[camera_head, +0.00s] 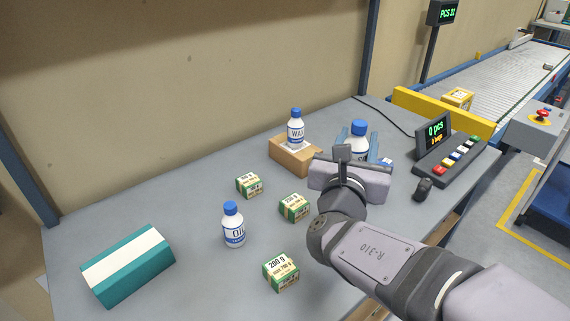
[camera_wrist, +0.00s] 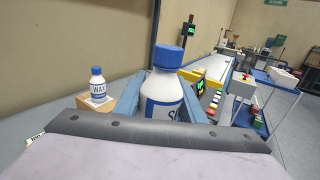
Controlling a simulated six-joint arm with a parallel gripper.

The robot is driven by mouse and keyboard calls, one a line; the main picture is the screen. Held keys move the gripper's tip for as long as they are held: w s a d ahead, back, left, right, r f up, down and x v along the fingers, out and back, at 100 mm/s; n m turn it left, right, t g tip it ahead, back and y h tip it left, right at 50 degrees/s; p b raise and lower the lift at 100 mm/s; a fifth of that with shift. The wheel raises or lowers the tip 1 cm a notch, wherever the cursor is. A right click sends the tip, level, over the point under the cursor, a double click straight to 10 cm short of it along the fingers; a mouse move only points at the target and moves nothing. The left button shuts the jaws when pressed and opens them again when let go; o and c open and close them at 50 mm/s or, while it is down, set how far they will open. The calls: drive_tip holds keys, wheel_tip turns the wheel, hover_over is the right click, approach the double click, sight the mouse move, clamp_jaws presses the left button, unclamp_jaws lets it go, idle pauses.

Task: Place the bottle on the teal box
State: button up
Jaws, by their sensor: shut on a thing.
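A white bottle with a blue cap (camera_head: 359,129) is between the fingers of my gripper (camera_head: 357,147), which is shut on it. In the wrist view the held bottle (camera_wrist: 165,90) stands upright between the two blue-grey fingers; its label is mostly hidden. My gripper is at the back right of the table, right of the cardboard box. In the head view I cannot tell whether the bottle touches the table. The teal box (camera_head: 128,265) with a white band on top lies at the front left of the table, far from my gripper. Its top is bare.
A WAX bottle (camera_head: 296,129) stands on a cardboard box (camera_head: 290,154). An OIL bottle (camera_head: 233,226) stands mid-table, among several small green-and-cream cartons (camera_head: 281,270). A button panel with display (camera_head: 448,150) and a dark scanner-like object (camera_head: 423,189) sit at the right. Table around the teal box is clear.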

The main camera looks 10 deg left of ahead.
drive_tip(key=a+n+y+p, duration=0.2)
drive_tip(key=a+y, duration=0.1)
drive_tip(key=a, duration=0.9)
drive_tip(key=n+g+y+p, duration=0.2)
drive_tip(key=n+y+p, duration=0.3)
drive_tip(key=y, duration=0.4)
hover_over(125, 241)
drive_tip(key=b, duration=0.1)
drive_tip(key=f+n, duration=0.1)
drive_tip(key=f, duration=0.1)
drive_tip(key=shift+f, duration=4.85)
drive_tip(key=shift+f, duration=0.2)
drive_tip(key=o, duration=1.1)
